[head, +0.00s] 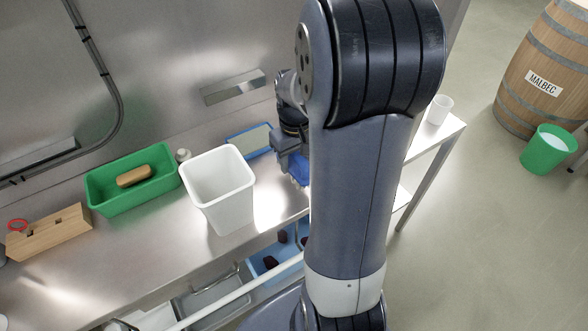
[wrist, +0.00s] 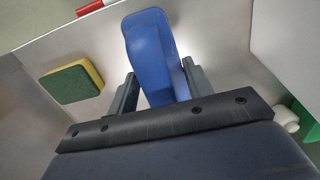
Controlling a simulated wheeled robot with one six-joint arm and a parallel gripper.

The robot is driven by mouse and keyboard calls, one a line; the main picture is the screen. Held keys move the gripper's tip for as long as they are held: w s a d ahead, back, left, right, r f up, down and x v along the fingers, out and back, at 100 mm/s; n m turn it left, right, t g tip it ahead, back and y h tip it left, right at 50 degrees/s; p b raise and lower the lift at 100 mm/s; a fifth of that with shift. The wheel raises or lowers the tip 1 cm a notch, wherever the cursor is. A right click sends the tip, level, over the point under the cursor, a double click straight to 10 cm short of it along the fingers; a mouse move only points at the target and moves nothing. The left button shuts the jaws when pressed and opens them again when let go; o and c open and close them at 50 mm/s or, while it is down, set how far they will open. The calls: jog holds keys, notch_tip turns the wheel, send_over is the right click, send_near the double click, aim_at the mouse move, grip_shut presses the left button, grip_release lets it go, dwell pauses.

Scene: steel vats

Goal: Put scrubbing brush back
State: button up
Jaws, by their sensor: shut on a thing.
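My gripper (head: 292,160) is over the steel counter, to the right of the white bin, partly hidden by my arm. In the wrist view my gripper (wrist: 160,84) is shut on a smooth, rounded blue object (wrist: 150,45), which stands out between the fingers. Its blue also shows in the head view (head: 299,172). No bristles are visible on it, so I cannot tell whether it is the scrubbing brush. A brown, wood-coloured block (head: 134,176) lies in the green tub (head: 105,184) at the left; I cannot tell if it is a brush.
The white bin (head: 219,188) stands between the green tub and my gripper. A blue-edged tray (head: 236,137) lies behind, near the wall. A green-and-yellow sponge (wrist: 73,84) lies on the counter. A wooden block (head: 48,232) sits far left. Bare counter (head: 150,235) lies in front of the tub.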

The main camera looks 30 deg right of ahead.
aim_at(296, 170)
notch_tip(296, 170, down, 4)
jog(key=shift+f, duration=0.25)
jog(key=o, duration=0.9)
notch_tip(296, 170, up, 12)
jog(key=shift+r, duration=0.1)
